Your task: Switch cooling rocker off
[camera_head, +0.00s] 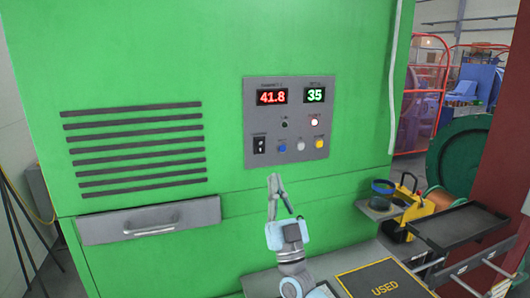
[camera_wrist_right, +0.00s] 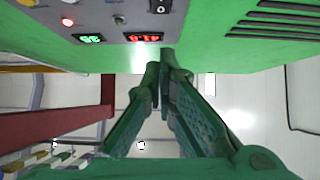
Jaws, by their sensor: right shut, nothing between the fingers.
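The black rocker (camera_head: 259,145) sits at the lower left of the grey control panel (camera_head: 317,148) on the green cabinet. Its switched position is too small to tell. It also shows at the top edge of the right wrist view (camera_wrist_right: 160,6), partly cut off. My right gripper (camera_head: 274,184) is shut and empty, pointing up, just below the panel in the head view. In the right wrist view its fingertips (camera_wrist_right: 163,68) are apart from the rocker. My left gripper is not in view.
The panel has a red display (camera_head: 272,97) reading 41.8, a green display (camera_head: 315,95) reading 35, lamps and several small controls. A drawer handle (camera_head: 150,229) sticks out at lower left. A shelf (camera_head: 382,208), black tray (camera_head: 458,226) and "USED" mat (camera_head: 385,280) are at lower right.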

